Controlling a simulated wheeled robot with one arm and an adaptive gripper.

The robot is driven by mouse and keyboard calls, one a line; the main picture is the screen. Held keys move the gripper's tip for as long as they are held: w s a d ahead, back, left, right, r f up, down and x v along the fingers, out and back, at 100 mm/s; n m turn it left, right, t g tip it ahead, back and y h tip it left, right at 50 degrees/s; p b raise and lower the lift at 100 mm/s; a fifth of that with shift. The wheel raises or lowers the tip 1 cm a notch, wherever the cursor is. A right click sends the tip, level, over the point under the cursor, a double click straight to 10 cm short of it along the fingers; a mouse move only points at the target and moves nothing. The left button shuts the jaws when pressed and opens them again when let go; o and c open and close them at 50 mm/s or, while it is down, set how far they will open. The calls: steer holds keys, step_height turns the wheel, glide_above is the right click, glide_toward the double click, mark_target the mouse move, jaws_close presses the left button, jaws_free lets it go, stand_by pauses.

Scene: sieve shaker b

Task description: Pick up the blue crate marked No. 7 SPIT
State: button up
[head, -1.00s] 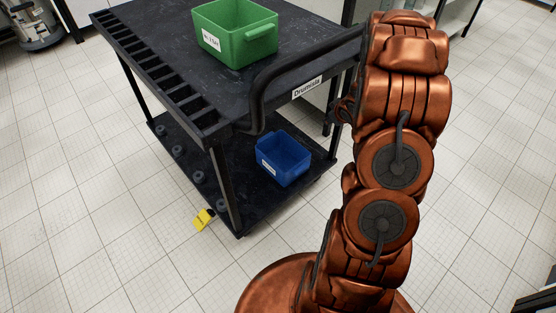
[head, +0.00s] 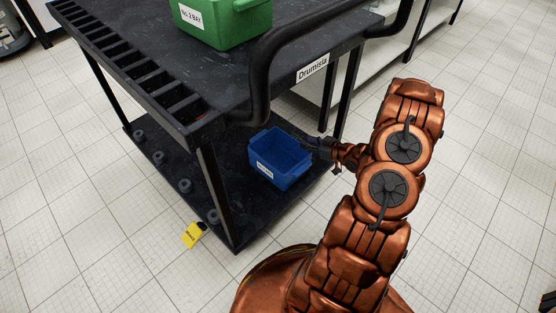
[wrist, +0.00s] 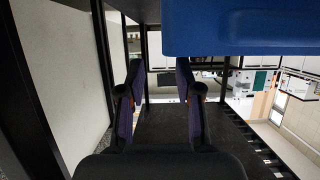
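The blue crate (head: 279,160) is an open-topped bin standing upright on the cart's lower shelf (head: 165,160). Its white label is too small to read surely. In the wrist view the crate (wrist: 240,28) fills the top right, close to the fingers. My gripper (head: 316,143) is at lower-shelf height, at the crate's right rear side in the head view. In the wrist view my gripper (wrist: 160,68) is open, with an empty gap between its two fingers. No crate wall lies between them. Whether a finger touches the crate cannot be told.
A green crate (head: 228,25) labelled No. 2 BAY stands on the cart's upper shelf (head: 145,45). A thick black handle (head: 262,80) and the cart's legs (head: 217,190) surround the lower shelf. Tiled floor in front is clear.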

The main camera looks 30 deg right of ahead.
mark_target(294, 139)
steer(key=shift+a+b+x, duration=0.15)
steer(key=shift+b+x, duration=0.55)
steer(key=shift+x, duration=1.05)
steer(key=shift+a+b+x, duration=0.2)
steer(key=shift+b+x, duration=0.5)
steer(key=shift+x, duration=1.1)
steer(key=shift+r, duration=0.15)
jaws_close()
steer(key=shift+d, duration=0.1)
